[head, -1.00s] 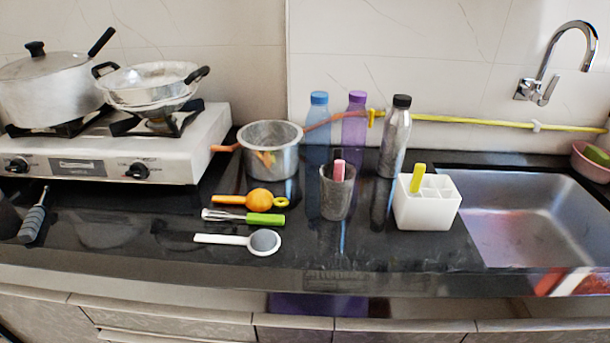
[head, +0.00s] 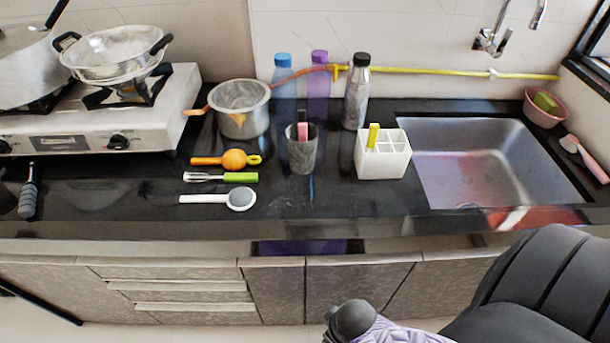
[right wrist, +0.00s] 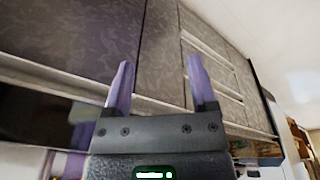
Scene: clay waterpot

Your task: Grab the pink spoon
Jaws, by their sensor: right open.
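A pink handle (head: 302,132), which looks like the pink spoon, stands upright in a grey cup (head: 302,157) on the dark counter. Its lower part is hidden inside the cup. In the right wrist view, my right gripper (right wrist: 156,64) has two purple fingers spread apart with nothing between them. It faces the cabinet fronts below the counter, away from the cup. My left gripper is in neither view.
A white holder (head: 384,155) with a yellow handle stands right of the cup, before the sink (head: 480,165). Bottles (head: 355,95) and a metal pot (head: 240,110) stand behind. Utensils (head: 225,160) lie left. The counter (head: 330,200) in front of the cup is clear.

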